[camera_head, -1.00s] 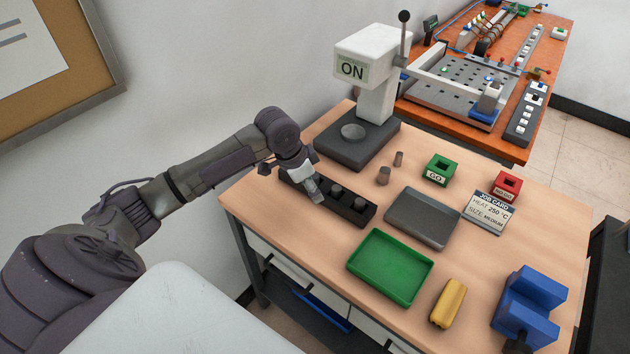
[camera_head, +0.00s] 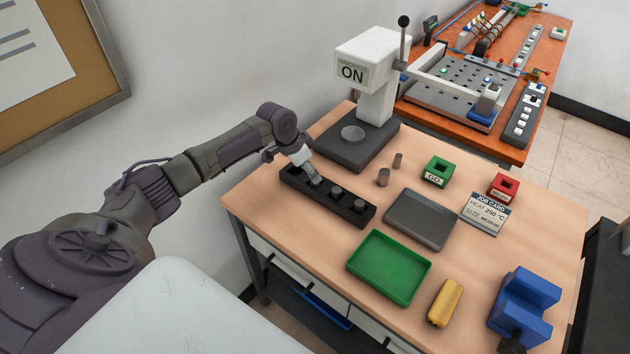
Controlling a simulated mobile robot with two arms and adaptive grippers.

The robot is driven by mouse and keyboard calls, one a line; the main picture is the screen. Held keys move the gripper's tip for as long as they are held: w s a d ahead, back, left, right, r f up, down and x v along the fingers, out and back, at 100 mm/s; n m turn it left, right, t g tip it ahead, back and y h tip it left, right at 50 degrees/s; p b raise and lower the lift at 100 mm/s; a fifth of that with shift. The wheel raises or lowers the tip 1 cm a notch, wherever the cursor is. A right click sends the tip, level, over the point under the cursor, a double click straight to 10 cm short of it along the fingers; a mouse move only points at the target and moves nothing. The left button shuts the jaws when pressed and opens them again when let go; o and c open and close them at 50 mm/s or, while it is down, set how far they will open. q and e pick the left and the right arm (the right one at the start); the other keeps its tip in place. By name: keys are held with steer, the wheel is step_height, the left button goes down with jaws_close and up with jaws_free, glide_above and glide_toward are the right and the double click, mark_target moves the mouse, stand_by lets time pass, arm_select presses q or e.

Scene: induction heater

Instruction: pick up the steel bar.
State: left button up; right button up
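Several short grey-brown metal cylinders show; I cannot tell which one is the steel bar. One cylinder (camera_head: 336,192) and another (camera_head: 359,206) stand upright in the long black holder (camera_head: 298,192). Two more, a thicker cylinder (camera_head: 383,177) and a thinner cylinder (camera_head: 398,160), stand on the wooden table. My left gripper (camera_head: 315,180) points down over the left half of the black holder, just left of the nearest cylinder there. Its fingertips are small in view, and I cannot tell whether they hold anything or touch the holder. My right gripper is out of view.
The heater (camera_head: 378,97), marked ON, stands behind the holder. A grey tray (camera_head: 420,219), green tray (camera_head: 390,267), yellow block (camera_head: 445,303) and blue vise-like block (camera_head: 525,300) lie nearer. Green (camera_head: 438,171) and red (camera_head: 503,187) boxes and a job card (camera_head: 485,213) stand right.

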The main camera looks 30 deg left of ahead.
arm_select(q)
steer(key=shift+p+x, duration=0.35)
steer(key=shift+x, duration=1.6)
steer(key=shift+w, duration=0.1)
jaws_close()
